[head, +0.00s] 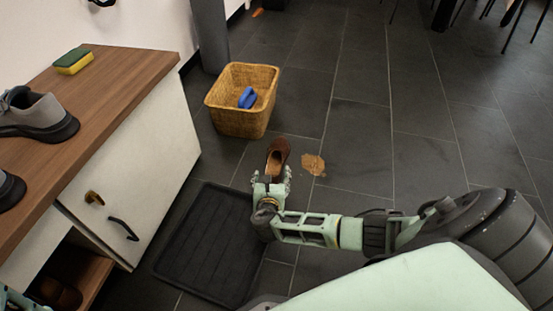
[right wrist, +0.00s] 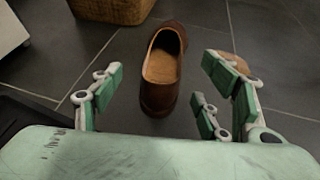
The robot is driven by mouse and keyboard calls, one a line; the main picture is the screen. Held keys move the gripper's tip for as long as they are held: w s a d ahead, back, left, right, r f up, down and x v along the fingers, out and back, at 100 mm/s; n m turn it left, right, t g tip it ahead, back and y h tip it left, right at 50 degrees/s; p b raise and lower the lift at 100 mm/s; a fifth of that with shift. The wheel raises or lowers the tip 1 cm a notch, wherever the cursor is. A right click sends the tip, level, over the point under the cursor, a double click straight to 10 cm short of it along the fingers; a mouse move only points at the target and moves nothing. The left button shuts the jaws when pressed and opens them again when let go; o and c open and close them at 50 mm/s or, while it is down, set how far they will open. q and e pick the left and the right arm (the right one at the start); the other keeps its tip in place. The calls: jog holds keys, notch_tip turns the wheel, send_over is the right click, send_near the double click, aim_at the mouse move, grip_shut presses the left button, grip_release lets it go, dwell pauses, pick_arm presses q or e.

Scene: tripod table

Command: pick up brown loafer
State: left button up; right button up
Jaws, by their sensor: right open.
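The brown loafer (head: 278,152) is on the dark tiled floor, just beyond my right gripper (head: 271,184) in the head view. In the right wrist view the loafer (right wrist: 161,78) lies ahead, its tan inside facing up and its heel end towards me. The right gripper (right wrist: 160,98) is open, with its green-padded fingers apart on the left and right of the loafer's near end. No finger visibly touches it.
A wicker basket (head: 238,122) holding a blue brush-like item (head: 248,97) stands behind the loafer. A black ribbed tray (head: 207,247) lies at the near left. A brown stain (head: 313,164) is to the right. A cabinet (head: 135,165) bears grey shoes (head: 38,115) and a sponge (head: 73,62).

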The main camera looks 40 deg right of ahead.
aim_at(273, 174)
jog(key=shift+b+x, duration=0.5)
jog(key=shift+x, duration=0.35)
jog(key=w+d+f+b, duration=0.2)
jog(key=b, duration=0.2)
jog(key=shift+w+d+f+b, duration=0.25)
jog(key=shift+f+b, duration=0.15)
jog(key=shift+w+d, duration=0.25)
jog(key=shift+w, duration=0.1)
jog(key=shift+r, duration=0.1)
jog(key=c, duration=1.5)
jog(key=shift+a, duration=0.1)
jog(key=shift+c, duration=0.3)
jog(key=shift+r, duration=0.1)
